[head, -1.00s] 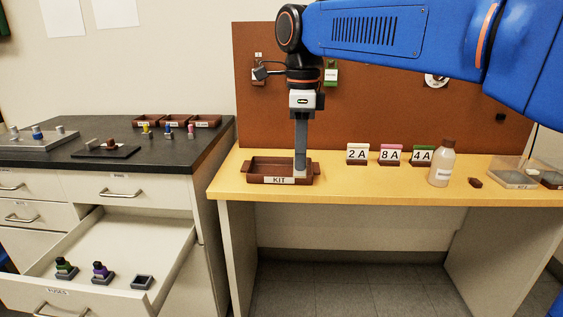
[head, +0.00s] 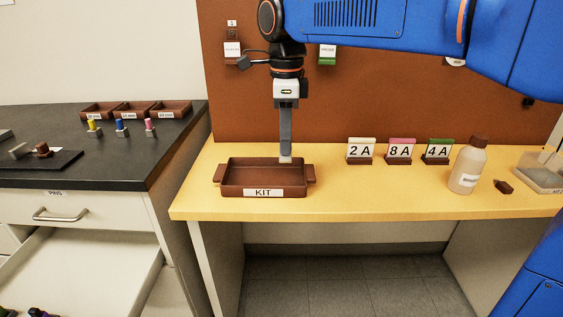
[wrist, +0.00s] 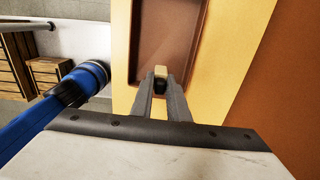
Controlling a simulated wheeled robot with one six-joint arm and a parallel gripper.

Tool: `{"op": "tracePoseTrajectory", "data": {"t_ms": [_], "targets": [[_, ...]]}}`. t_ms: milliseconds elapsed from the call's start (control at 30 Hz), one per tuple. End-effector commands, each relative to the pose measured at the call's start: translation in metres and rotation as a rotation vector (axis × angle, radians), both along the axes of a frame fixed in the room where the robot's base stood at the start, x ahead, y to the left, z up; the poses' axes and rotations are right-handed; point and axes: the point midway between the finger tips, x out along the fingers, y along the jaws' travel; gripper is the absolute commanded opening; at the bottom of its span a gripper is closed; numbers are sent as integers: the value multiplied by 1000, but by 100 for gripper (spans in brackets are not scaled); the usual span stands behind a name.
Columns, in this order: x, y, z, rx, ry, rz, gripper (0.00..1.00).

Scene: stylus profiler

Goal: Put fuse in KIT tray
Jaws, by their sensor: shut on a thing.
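The KIT tray (head: 235,189) is a brown, shallow, open box with a white KIT label on its front, standing on the left of the wooden bench. The visible part of its floor is bare. My gripper (head: 285,157) points down over the tray's back right part. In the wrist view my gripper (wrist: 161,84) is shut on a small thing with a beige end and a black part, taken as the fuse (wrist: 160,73). The fingers hide most of it. The tray's floor (wrist: 165,40) shows beyond it. I cannot tell whether the fuse touches the tray.
Signs 2A (head: 361,150), 8A (head: 400,150) and 4A (head: 438,151) stand right of the tray. A bottle (head: 466,170) and a clear-sided box (head: 540,175) are farther right. An open drawer (head: 85,270) lies at lower left. A brown board (head: 380,100) rises behind the bench.

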Motion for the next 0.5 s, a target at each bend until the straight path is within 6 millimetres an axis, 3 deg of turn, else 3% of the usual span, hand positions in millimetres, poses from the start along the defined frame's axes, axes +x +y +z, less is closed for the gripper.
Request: {"op": "tracePoseTrajectory", "data": {"t_ms": [267,500], "targets": [[0,0,-20,0,0,0,0],[0,0,-51,-1,1,0,0]]}}
